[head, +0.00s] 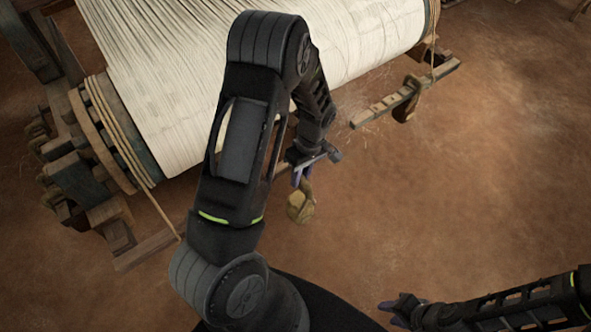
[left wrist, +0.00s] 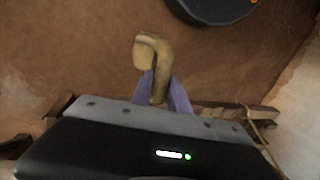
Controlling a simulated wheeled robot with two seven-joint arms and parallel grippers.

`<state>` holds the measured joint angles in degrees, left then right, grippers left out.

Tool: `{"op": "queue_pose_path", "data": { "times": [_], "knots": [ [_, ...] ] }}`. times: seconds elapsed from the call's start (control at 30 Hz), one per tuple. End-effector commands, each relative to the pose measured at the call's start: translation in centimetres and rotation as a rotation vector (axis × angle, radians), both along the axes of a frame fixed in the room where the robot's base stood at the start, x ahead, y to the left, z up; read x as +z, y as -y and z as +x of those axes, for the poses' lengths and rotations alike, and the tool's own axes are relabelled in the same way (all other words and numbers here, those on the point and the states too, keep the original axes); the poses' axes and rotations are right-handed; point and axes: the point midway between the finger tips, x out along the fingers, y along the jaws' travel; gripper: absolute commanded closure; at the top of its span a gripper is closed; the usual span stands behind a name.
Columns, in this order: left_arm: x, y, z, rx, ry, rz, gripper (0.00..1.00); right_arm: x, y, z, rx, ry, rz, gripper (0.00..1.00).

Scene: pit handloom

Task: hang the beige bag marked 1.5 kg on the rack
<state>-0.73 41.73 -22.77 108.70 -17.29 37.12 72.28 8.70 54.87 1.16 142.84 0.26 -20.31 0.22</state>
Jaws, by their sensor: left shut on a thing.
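My left gripper (head: 302,176) is shut on a beige bag (head: 300,205), which hangs below the fingers over bare floor, in front of the loom. In the left wrist view the neck of the bag (left wrist: 147,54) sits between the two purple fingertips (left wrist: 161,92). No weight mark is readable on it. A wooden bar (head: 378,119), which looks like part of the rack, sticks out at the upper right of the head view. My left forearm hides part of the bar's line. My right gripper (head: 392,312) is empty at the lower right, its purple fingers apart.
The loom's roller with white warp threads (head: 170,75) fills the upper left. Its wooden wheel and frame (head: 105,140) stand at the left. Another small bag (head: 408,100) hangs by a rope at the bar. The brown floor (head: 470,190) at the right is clear.

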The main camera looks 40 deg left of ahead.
Motion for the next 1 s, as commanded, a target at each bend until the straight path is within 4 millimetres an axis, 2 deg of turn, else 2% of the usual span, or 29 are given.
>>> {"op": "queue_pose_path", "data": {
  "times": [0.5, 1.0],
  "knots": [
    [1.0, 3.8, -1.0, -0.002, 0.001, 0.0, 1.0, 0.9, 0.1, -0.1, -0.001, -0.004, -0.002, 0.64],
    [1.1, 4.9, -1.4, 0.001, 0.002, 0.001, 1.0, 1.1, 0.1, -0.2, -0.001, -0.005, -0.003, 0.64]
  ]
}}
